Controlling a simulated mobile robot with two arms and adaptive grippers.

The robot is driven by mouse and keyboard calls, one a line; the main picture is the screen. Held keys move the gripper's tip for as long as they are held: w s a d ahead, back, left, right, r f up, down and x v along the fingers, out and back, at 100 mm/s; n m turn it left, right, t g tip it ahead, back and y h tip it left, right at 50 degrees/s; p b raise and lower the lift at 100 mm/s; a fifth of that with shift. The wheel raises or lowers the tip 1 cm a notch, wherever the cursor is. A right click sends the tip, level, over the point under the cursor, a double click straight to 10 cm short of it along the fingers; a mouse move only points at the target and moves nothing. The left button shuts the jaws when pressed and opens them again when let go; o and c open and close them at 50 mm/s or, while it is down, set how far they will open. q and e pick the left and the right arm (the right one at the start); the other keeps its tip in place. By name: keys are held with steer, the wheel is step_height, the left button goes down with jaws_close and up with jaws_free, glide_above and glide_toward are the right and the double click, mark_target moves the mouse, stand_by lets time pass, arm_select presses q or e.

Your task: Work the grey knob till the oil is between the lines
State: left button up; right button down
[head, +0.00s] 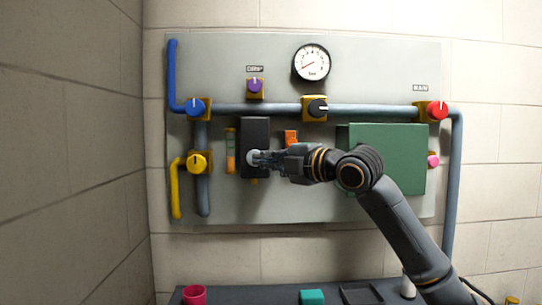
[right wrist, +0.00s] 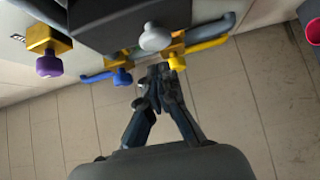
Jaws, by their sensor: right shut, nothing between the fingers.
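A pale grey round knob (head: 251,156) sits on the front of a black box (head: 256,133) on the wall panel. It also shows in the right wrist view (right wrist: 154,39). My right gripper (head: 261,158) is shut and empty, its fingertips at the knob in the head view. In the right wrist view the fingertips (right wrist: 160,70) show just below the knob in the picture; I cannot tell whether they touch. A narrow upright gauge (head: 230,150) with orange-yellow contents is left of the box. Its lines and oil level are too small to read. My left gripper is not in view.
Blue (head: 195,107), yellow (head: 197,162), purple (head: 255,86), black (head: 317,108), red (head: 437,110) and pink (head: 432,160) knobs surround it. A green box (head: 400,160) is behind my right arm. A dial (head: 311,63) is above. A dark bench (head: 250,296) runs below.

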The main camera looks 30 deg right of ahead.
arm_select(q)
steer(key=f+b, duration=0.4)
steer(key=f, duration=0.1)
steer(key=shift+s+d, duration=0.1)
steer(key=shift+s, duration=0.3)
arm_select(e)
steer(key=v, duration=0.9)
steer(key=shift+s, duration=0.35)
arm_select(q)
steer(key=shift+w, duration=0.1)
arm_select(e)
steer(key=shift+s+d, duration=0.1)
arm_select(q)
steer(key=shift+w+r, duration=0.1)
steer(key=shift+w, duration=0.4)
